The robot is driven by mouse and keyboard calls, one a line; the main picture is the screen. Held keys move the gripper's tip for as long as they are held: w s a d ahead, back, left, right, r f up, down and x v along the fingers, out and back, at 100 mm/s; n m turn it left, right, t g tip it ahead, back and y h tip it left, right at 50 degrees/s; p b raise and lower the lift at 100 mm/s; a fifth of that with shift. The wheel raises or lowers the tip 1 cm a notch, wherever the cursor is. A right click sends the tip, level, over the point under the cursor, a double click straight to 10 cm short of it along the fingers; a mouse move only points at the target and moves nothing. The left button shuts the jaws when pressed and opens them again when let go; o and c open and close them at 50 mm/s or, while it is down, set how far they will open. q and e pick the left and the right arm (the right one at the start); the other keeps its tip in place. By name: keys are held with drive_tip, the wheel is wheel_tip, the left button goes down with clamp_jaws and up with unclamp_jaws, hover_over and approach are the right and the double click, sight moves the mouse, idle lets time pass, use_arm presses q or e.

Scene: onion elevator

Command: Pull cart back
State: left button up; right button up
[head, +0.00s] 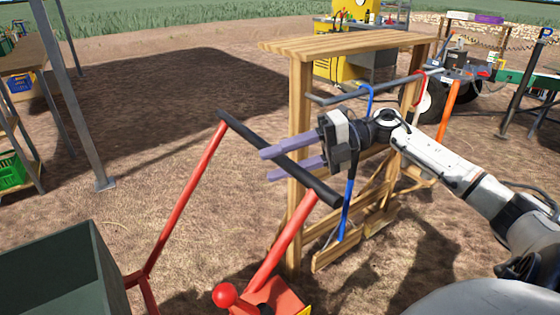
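The cart shows at the lower left and centre. It has a dark green bin (95,255), red handle bars (190,195) and a black crossbar handle (240,130) that slants down to the right. My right gripper (266,166) reaches in from the right at the crossbar. Its two purple fingers are spread apart and lie across the middle of the bar. I cannot tell whether they touch it. My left gripper is out of view.
A wooden rack (300,100) with hanging tools stands just behind my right gripper. A red base with a red ball knob (225,295) is at the bottom. A metal post (75,110) and shelves with a green crate (10,170) stand at left. Dirt ground is open beyond.

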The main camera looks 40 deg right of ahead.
drive_tip(key=p+v, duration=0.2)
drive_tip(key=v, duration=0.9)
drive_tip(key=shift+s+d+p, duration=0.2)
drive_tip(key=shift+d+p, duration=0.15)
idle(0.7)
drive_tip(key=shift+r, duration=0.1)
idle(0.3)
